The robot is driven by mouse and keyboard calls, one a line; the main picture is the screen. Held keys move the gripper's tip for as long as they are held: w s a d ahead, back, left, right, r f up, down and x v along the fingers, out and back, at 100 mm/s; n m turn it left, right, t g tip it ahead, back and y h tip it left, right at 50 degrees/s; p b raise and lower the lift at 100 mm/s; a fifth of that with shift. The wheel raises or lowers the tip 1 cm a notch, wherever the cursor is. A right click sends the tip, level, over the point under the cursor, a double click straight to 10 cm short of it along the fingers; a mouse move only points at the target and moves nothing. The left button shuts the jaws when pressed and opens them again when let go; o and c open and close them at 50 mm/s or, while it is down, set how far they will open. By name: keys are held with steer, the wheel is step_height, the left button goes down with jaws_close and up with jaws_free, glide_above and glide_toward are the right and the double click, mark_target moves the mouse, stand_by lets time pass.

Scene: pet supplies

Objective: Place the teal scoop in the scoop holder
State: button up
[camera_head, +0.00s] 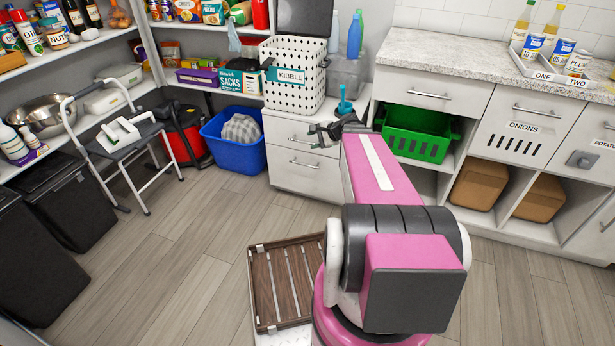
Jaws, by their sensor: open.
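The teal scoop (344,107) shows as a small teal shape with an upright handle on the low white cabinet top, right of the kibble bin. My gripper (318,136) is open, just below and left of the scoop in the picture, at the cabinet's front edge. It looks empty, and I cannot tell whether it touches anything. I cannot make out a scoop holder for sure; the scoop's lower part and whatever it stands in are too small and partly hidden by my arm.
The white kibble bin (290,88) with its lid raised stands left of the scoop. A grey caddy (348,74) with bottles is behind. A blue basket (228,150) and a step stool (122,150) stand left. A slatted wooden tray (262,300) is near me. Open floor lies left.

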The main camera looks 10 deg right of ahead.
steer(key=s+a+f+n+g+h, duration=0.2)
steer(key=s+a+n+g+h, duration=0.1)
steer(key=s+n, duration=0.4)
steer(key=s+a+f+n+g+h, duration=0.3)
steer(key=s+a+n+g+h, duration=0.1)
steer(key=s, duration=0.4)
steer(key=n+h, duration=0.1)
steer(key=n, duration=0.1)
steer(key=shift+f+n, duration=0.35)
steer(key=shift+n, duration=0.05)
steer(key=shift+d, duration=0.1)
